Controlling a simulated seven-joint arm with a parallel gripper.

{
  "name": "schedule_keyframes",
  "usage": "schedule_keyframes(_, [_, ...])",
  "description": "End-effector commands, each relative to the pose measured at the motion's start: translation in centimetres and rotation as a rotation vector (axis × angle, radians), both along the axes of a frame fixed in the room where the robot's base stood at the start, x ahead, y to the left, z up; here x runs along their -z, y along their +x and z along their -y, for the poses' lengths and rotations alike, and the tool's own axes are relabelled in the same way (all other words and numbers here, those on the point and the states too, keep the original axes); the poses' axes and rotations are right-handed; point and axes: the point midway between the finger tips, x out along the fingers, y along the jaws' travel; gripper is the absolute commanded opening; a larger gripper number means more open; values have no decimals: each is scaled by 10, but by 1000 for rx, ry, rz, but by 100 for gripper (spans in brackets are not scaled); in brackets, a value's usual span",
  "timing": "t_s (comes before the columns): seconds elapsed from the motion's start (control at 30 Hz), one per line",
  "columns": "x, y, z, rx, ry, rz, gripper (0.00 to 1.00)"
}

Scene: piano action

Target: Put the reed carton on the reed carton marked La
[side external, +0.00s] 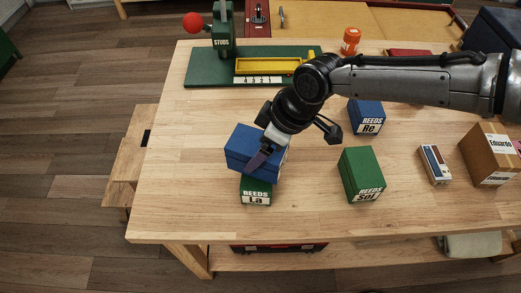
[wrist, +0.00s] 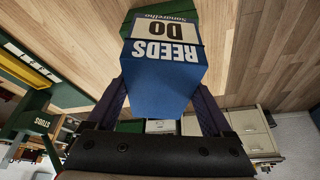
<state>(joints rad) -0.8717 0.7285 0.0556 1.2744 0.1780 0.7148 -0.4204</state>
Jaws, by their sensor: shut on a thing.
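A blue reed carton (side external: 243,145) is held between the fingers of my gripper (side external: 265,157). In the wrist view the blue carton (wrist: 165,90) shows a label reading REEDS DO, and the fingers of my gripper (wrist: 160,105) are shut on its two sides. The green reed carton marked La (side external: 256,194) stands on the table right under the blue carton, with its upper part hidden. In the wrist view a strip of green (wrist: 150,13) shows beyond the blue carton. I cannot tell whether the two cartons touch.
A green carton marked Sol (side external: 361,174) and a blue one marked Re (side external: 366,116) stand to the right. A small box (side external: 434,164) and a brown Eduardo box (side external: 490,153) are farther right. A green base (side external: 205,73) with a yellow tray (side external: 265,68) is behind. The table's front left is clear.

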Motion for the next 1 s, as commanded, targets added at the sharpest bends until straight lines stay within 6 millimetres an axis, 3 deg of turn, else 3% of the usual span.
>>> schedule_keyframes(0.13, [15, 0, 0, 0, 2, 2, 5])
schedule_keyframes(0.47, [17, 0, 0, 0, 3, 2, 5])
schedule_keyframes(0.5, [19, 0, 0, 1, 0, 0, 86])
schedule_keyframes(0.6, [19, 0, 0, 1, 1, 0, 100])
schedule_keyframes(0.87, [17, 0, 0, 0, 1, 0, 100])
schedule_keyframes(1.0, [3, -1, 4, 1, 3, 2, 100])
